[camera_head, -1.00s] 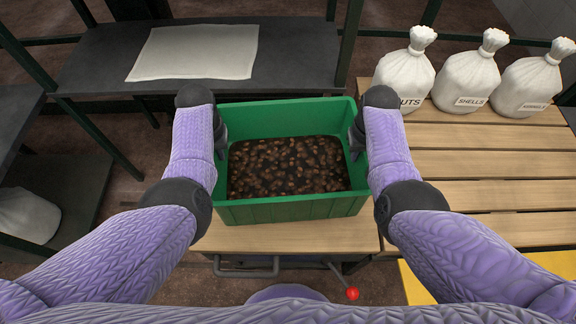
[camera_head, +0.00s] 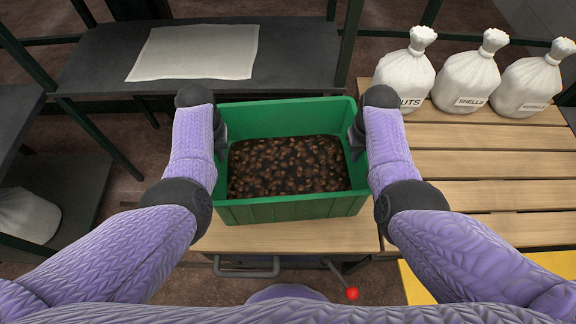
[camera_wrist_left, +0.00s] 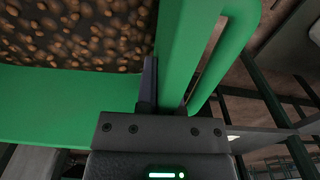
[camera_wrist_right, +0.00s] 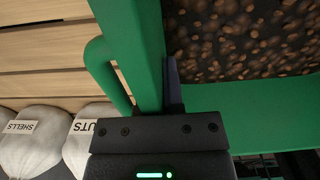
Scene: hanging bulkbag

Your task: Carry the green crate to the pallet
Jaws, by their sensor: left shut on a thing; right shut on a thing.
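The green crate (camera_head: 290,210) is in the middle of the head view, filled with brown nuts (camera_head: 288,168). It is over the wooden table top, and I cannot tell whether it touches it. My left gripper (camera_head: 221,138) is shut on the crate's left wall; in the left wrist view its finger (camera_wrist_left: 149,85) is against the inside of the green wall. My right gripper (camera_head: 356,140) is shut on the right wall; its finger (camera_wrist_right: 173,85) shows inside the wall in the right wrist view. The slatted wooden surface (camera_head: 490,165), which looks like the pallet, is to the right.
Three white sacks (camera_head: 403,75) stand along the back of the slatted surface; its front slats are bare. A dark shelf (camera_head: 300,55) with a pale cloth (camera_head: 195,52) is behind the crate. A red-knobbed lever (camera_head: 352,293) sticks out below the table top (camera_head: 290,236). Green posts stand at left.

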